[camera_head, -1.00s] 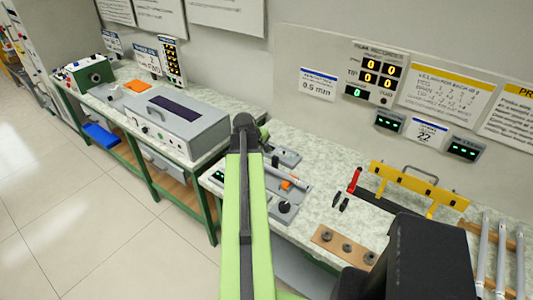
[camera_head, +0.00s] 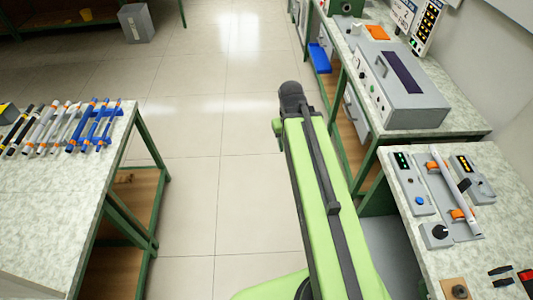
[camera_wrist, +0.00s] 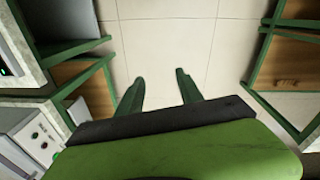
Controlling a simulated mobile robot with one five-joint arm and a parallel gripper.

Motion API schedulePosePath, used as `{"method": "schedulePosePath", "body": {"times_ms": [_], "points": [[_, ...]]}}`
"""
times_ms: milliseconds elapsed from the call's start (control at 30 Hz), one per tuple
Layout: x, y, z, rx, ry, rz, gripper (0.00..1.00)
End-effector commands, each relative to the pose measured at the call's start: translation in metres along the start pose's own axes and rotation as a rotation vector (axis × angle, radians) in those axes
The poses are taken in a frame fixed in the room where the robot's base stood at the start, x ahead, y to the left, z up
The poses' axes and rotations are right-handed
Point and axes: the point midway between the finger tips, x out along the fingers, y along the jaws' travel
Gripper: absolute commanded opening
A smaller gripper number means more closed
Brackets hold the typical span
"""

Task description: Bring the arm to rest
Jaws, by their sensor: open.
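My gripper (camera_wrist: 159,88) shows in the wrist view as two green fingers standing apart, with only tiled floor (camera_wrist: 160,40) between and beyond them. It is open and holds nothing. In the head view my green and black arm reaches up the middle of the picture, over the aisle floor. The fingers cannot be seen in the head view.
To the right is a bench with a rod fixture (camera_head: 447,190) and, farther back, a grey box machine (camera_head: 408,88). To the left a table (camera_head: 50,215) carries several rods. A grey bin (camera_head: 136,23) stands far back. The aisle floor (camera_head: 205,120) between is clear.

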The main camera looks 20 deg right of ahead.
Motion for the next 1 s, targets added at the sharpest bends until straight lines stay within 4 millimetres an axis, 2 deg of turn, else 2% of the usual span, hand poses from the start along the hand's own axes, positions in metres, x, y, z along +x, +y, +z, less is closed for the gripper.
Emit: {"method": "schedulePosePath", "body": {"times_ms": [33,100,200,233,333,767,833,1000], "points": [[-0.002,-0.040,0.003,-0.026,-0.012,-0.020,0.43],[-0.005,-0.080,0.009,-0.041,-0.030,-0.041,0.43],[-0.007,-0.114,0.015,-0.053,-0.046,-0.057,0.43],[-0.007,-0.119,0.016,-0.054,-0.048,-0.059,0.43],[-0.007,-0.123,0.017,-0.053,-0.052,-0.062,0.43],[-0.007,-0.121,0.016,-0.053,-0.050,-0.061,0.43],[-0.007,-0.121,0.016,-0.053,-0.050,-0.061,0.37],[-0.007,-0.121,0.016,-0.053,-0.050,-0.061,0.36]]}}
